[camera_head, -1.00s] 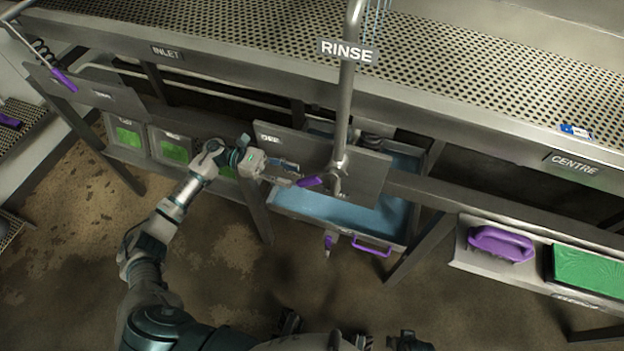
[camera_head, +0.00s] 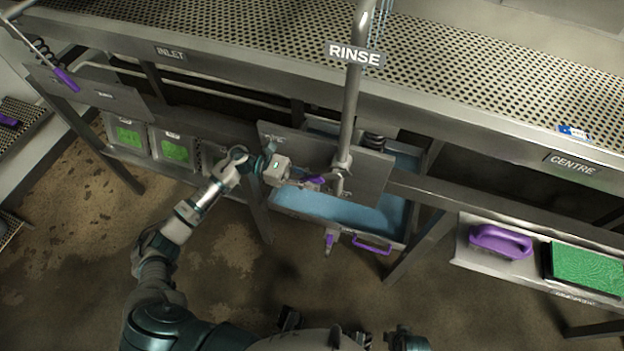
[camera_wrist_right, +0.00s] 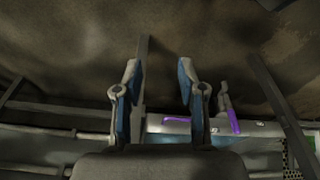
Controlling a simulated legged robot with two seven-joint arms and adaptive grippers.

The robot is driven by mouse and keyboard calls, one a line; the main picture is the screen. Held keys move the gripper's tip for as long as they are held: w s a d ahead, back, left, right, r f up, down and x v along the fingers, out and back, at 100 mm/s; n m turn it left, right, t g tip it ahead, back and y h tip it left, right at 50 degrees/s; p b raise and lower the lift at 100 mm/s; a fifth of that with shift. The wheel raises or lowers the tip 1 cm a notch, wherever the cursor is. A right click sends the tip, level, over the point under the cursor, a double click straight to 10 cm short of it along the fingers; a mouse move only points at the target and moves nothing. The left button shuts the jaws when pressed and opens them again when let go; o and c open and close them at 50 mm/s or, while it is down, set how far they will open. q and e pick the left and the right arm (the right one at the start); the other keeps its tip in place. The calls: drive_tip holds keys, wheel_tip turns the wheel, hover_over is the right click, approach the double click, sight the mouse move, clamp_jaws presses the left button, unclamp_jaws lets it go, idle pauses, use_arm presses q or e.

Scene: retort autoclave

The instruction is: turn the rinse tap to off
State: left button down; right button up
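The rinse tap (camera_head: 340,176) is at the foot of a vertical pipe with a RINSE sign (camera_head: 355,55).
Below the tap is a blue-lined basin (camera_head: 340,210) with a purple handle (camera_head: 371,244). A perforated bench (camera_head: 470,80) runs above. A shelf at right holds a purple-handled item (camera_head: 500,240) and a green pad (camera_head: 588,268).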

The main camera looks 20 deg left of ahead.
sight(313, 176)
drive_tip(key=shift+r, duration=0.1)
use_arm(q)
drive_tip(key=shift+a+r, duration=0.1)
drive_tip(key=shift+a+r+y+p, duration=0.4)
drive_tip(key=shift+r+y+p, duration=0.2)
drive_tip(key=shift+y, duration=0.5)
drive_tip(key=r+y+p, duration=0.1)
drive_tip(key=a+r+y+p, duration=0.1)
drive_tip(key=y, duration=0.1)
drive_tip(key=shift+r, duration=0.2)
drive_tip(key=r+y+p, duration=0.2)
drive_tip(key=y, duration=0.1)
drive_tip(key=shift+a, duration=0.25)
drive_tip(key=shift+r+y+p, duration=0.15)
drive_tip(key=shift+y+p, duration=0.15)
drive_tip(key=shift+y, duration=0.2)
use_arm(e)
drive_tip(key=s+f, duration=0.5)
drive_tip(key=f, duration=0.9)
drive_tip(key=shift+s+d+f+g, duration=0.15)
drive_tip(key=shift+d+g, duration=0.15)
drive_tip(key=shift+d, duration=0.15)
